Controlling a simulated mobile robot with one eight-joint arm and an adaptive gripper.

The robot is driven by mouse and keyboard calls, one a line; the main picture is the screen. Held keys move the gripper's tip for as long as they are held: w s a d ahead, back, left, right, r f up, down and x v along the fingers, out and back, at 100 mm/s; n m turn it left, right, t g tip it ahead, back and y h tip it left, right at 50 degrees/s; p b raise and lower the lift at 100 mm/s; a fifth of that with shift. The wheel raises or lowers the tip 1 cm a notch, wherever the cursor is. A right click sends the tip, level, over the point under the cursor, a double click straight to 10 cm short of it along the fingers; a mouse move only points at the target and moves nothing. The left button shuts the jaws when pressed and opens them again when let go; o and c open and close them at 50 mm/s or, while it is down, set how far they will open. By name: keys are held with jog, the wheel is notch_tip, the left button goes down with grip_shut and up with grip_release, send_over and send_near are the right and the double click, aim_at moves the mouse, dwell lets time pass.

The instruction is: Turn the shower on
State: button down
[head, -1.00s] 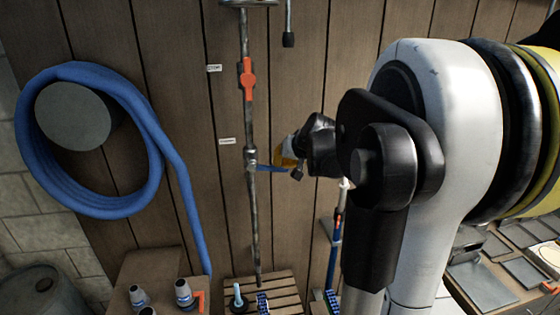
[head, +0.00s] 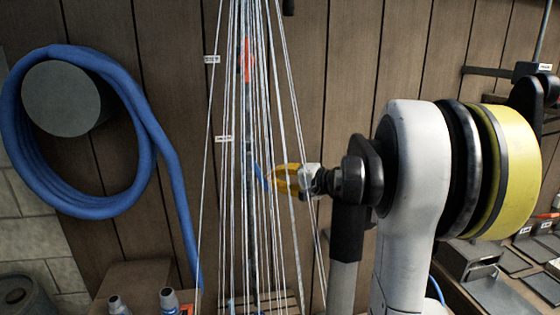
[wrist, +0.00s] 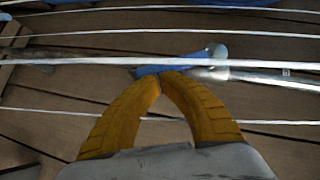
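The shower pipe (head: 248,140) runs up the wooden wall, partly hidden behind many thin streams of falling water (head: 283,120). A blue lever (head: 262,177) on the pipe slants steeply down to the right; it also shows in the wrist view (wrist: 172,66). A red valve handle (head: 247,62) sits higher on the pipe, behind the streams. My gripper (head: 272,178) is just right of the blue lever. In the wrist view its yellow fingers (wrist: 160,79) are shut, with tips together against or just short of the lever's edge; contact is unclear.
A coiled blue hose (head: 150,130) hangs on a round holder (head: 68,98) at the left. Two small white labels (head: 211,59) are on the wall. Bottles (head: 168,300) stand at the lower left. Dark trays (head: 495,290) lie at the lower right.

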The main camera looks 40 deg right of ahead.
aim_at(263, 185)
jog(key=a+m+t+b, duration=0.1)
jog(key=w+f+t+b, duration=0.1)
jog(key=shift+a+f+m+y+b, duration=0.3)
jog(key=shift+a+m+y, duration=0.05)
jog(key=shift+m+y, duration=0.05)
jog(key=shift+w+a+b, duration=0.25)
jog(key=shift+a+b, duration=0.15)
jog(key=shift+b, duration=0.05)
jog(key=shift+w, duration=0.1)
